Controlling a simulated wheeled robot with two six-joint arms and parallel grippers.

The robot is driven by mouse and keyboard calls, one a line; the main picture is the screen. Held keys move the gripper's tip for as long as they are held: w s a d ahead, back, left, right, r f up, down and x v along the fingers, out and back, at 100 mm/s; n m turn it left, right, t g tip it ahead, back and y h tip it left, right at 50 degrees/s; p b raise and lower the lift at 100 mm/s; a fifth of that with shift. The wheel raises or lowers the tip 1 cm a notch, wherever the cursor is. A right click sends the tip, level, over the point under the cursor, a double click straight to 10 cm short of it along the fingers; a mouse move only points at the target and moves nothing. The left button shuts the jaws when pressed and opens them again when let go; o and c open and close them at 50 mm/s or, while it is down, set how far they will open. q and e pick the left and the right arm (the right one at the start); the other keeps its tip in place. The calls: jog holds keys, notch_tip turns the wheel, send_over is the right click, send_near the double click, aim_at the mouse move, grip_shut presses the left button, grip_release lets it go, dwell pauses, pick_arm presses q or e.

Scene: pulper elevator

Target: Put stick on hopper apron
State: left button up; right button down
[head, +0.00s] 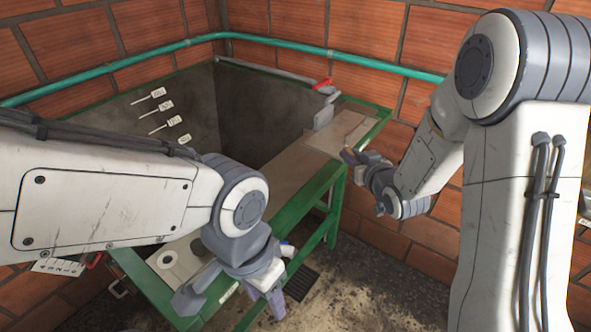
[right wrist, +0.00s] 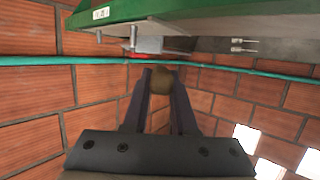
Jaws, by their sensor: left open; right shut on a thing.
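The hopper is a grey bin with a green frame. Its apron, a flat pale board (head: 312,150), lies along the right side of the hopper in the head view. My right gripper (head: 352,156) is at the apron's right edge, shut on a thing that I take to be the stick. A thin brown line (head: 352,130) shows just above its fingertips, over the apron. In the right wrist view, a brown rounded piece (right wrist: 162,82) shows between the fingers; most of the stick is hidden. My left gripper (head: 270,288) is open and empty, low at the front of the green frame.
A red-handled lever (head: 323,84) and a grey block (head: 323,117) stand at the apron's far end. White tags (head: 166,106) hang on the hopper's inner wall. A teal pipe (head: 290,38) runs along the brick walls.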

jog(key=a+r+n+g+y+b, duration=0.2)
jog(key=a+r+n+y+b, duration=0.1)
jog(key=a+n+y, duration=0.15)
jog(key=n+g+y+b, duration=0.2)
jog(key=n+g+y, duration=0.1)
jog(key=g+y, duration=0.1)
send_over(294, 171)
jog(key=shift+h, duration=0.25)
notch_tip(294, 171, down, 6)
jog(key=shift+d+r, duration=0.1)
notch_tip(294, 171, down, 4)
jog(key=shift+p, duration=0.65)
jog(key=shift+f, duration=0.2)
jog(key=shift+f, duration=0.15)
jog(key=c, duration=0.7)
grip_release()
jog(key=shift+w, duration=0.1)
